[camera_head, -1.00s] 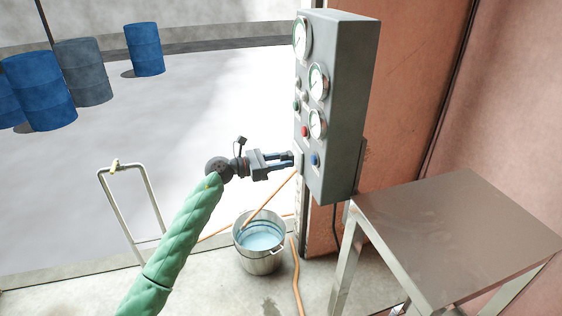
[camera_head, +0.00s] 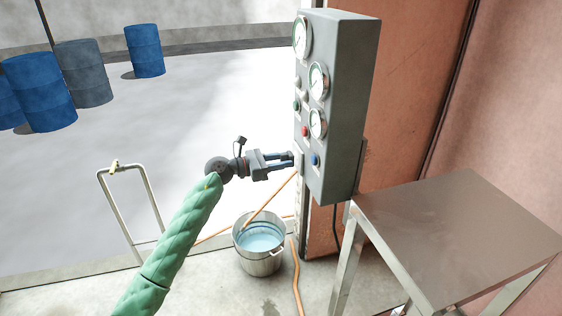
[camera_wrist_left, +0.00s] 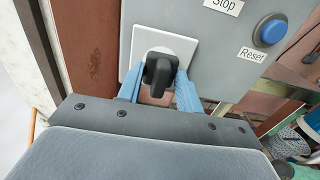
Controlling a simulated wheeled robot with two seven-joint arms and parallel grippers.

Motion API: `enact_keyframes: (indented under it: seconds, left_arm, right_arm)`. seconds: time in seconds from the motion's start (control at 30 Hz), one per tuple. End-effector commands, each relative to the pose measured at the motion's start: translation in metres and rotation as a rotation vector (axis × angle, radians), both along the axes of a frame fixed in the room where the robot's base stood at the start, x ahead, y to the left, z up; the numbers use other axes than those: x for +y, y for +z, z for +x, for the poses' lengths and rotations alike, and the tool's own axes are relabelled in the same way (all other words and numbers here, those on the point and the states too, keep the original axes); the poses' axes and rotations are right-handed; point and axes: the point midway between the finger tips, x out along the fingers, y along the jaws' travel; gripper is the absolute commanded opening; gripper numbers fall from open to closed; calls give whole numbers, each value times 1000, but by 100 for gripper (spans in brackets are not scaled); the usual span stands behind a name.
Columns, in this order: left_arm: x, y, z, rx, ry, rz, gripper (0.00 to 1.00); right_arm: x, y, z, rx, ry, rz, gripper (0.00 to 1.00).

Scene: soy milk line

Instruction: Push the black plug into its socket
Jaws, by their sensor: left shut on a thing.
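The black plug (camera_wrist_left: 159,72) is between the two blue fingers of my left gripper (camera_wrist_left: 160,88) in the left wrist view, in front of the white socket plate (camera_wrist_left: 185,48). The plug overlaps the plate; whether it is fully seated I cannot tell. In the head view my left gripper (camera_head: 290,160) reaches to the lower left edge of the grey control panel (camera_head: 345,110). The plug is hidden there by the fingers. My left gripper is shut on the plug. My right gripper is not seen.
A blue Reset button (camera_wrist_left: 270,30) is right of the socket. A metal bucket of liquid (camera_head: 260,262) stands below, with an orange hose (camera_head: 296,275) near it. A steel table (camera_head: 455,225) is at right. Blue barrels (camera_head: 145,50) stand far left.

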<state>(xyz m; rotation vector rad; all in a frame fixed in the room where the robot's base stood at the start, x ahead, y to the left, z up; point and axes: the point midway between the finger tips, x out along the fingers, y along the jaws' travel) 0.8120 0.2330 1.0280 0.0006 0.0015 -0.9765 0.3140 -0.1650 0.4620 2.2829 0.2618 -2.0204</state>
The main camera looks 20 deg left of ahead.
Motion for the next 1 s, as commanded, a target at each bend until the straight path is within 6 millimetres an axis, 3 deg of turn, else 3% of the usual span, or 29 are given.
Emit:
enact_keyframes:
  seconds: [0.9,0.93,1.0]
  left_arm:
    - [-9,0,6,0,-1,0,14]
    - [-9,0,6,0,-1,0,38]
    - [-9,0,6,0,0,0,51]
  right_arm:
    - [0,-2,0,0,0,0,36]
    - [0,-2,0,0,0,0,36]
    - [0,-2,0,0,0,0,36]
